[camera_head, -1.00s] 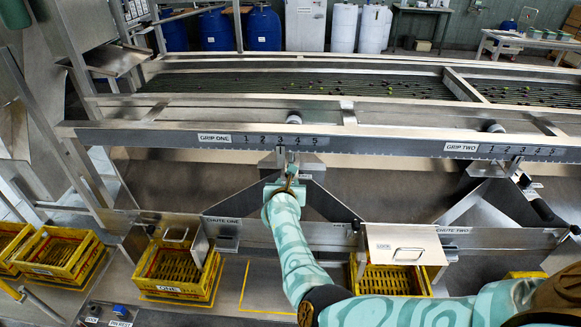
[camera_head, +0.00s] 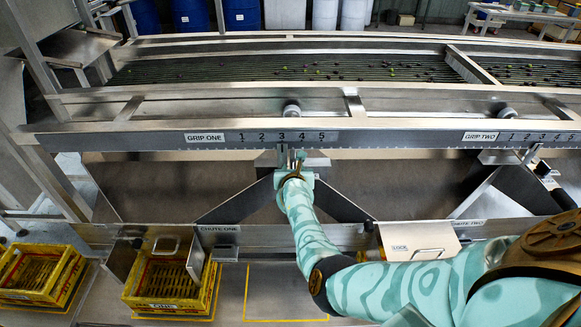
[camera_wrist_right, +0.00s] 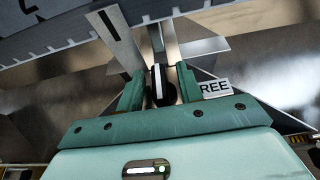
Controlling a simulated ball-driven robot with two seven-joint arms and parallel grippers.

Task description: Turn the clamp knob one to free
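The clamp knob one (camera_wrist_right: 166,92) is a small dark knob with a pale stripe under the GRIP ONE scale. In the right wrist view it sits between the two green fingers of my right gripper (camera_wrist_right: 160,88). The fingers stand apart on both sides of it; whether both touch it I cannot tell. A label ending in "REE" (camera_wrist_right: 214,87) shows beside the right finger. In the head view my right gripper (camera_head: 293,166) is at the clamp below the GRIP ONE scale (camera_head: 262,138) and hides the knob. My left gripper is not in view.
The CHUTE ONE plate (camera_head: 218,229) and slanted dark plates flank my right arm below the beam. A yellow crate (camera_head: 165,305) stands at lower left, a light-coloured cover (camera_head: 418,238) at lower right. The floor within the yellow outline (camera_head: 285,290) is clear.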

